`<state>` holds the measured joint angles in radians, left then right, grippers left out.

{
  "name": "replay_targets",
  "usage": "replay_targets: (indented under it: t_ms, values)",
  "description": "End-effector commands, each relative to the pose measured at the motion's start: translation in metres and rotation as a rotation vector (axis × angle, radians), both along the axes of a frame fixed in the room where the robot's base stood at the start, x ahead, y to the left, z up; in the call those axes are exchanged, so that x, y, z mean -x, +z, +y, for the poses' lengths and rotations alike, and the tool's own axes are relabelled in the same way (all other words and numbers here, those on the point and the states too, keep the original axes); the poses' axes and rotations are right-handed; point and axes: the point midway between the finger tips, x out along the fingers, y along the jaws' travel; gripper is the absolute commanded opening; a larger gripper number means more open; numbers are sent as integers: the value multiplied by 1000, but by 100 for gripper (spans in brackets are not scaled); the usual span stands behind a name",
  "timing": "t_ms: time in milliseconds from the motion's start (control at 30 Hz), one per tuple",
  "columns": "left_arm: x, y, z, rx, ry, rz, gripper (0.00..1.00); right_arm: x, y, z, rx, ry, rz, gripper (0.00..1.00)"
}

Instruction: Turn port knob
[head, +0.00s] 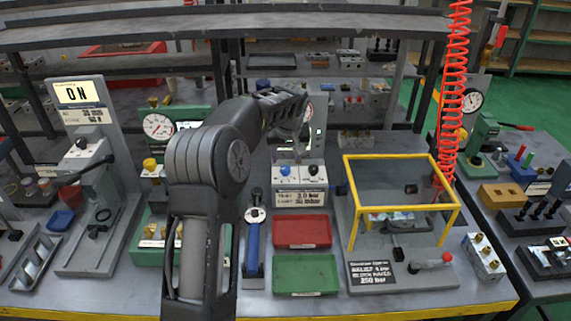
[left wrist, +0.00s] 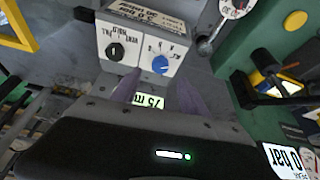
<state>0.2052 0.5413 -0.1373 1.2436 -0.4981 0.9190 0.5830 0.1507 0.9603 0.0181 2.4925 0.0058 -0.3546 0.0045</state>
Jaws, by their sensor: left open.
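A white valve box (head: 300,199) stands in the middle of the bench behind the red tray, with a blue knob (head: 285,170) at left and a dark knob (head: 313,171) at right. In the left wrist view the box appears upside down, with the blue knob (left wrist: 160,64) at right and the dark knob (left wrist: 115,51) at left. The port lettering is too small to read surely. My left gripper (head: 298,138) is above and behind the box. Its open, empty fingers (left wrist: 157,91) point towards the blue knob, apart from it. My right gripper is out of view.
A red tray (head: 302,232) and a green tray (head: 305,275) lie in front of the box. A yellow-framed guard (head: 352,224) stands to the right, and a gauge panel (head: 157,126) to the left. A blue-handled lever (head: 252,248) is beside the trays.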

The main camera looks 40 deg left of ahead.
Motion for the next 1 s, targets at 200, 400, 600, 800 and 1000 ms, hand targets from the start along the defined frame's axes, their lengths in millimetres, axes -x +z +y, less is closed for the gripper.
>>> replay_targets:
  t_ms: [200,400,600,800,1000]
  values:
    - [-9,-31,9,1,0,3,52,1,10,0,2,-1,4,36]
    - [-16,-51,14,0,1,0,52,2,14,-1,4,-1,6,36]
    - [-17,-55,15,1,1,-1,52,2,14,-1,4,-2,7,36]
    - [-17,-54,15,1,1,-1,45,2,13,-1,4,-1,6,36]
    - [-17,-54,15,1,0,-1,28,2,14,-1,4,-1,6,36]
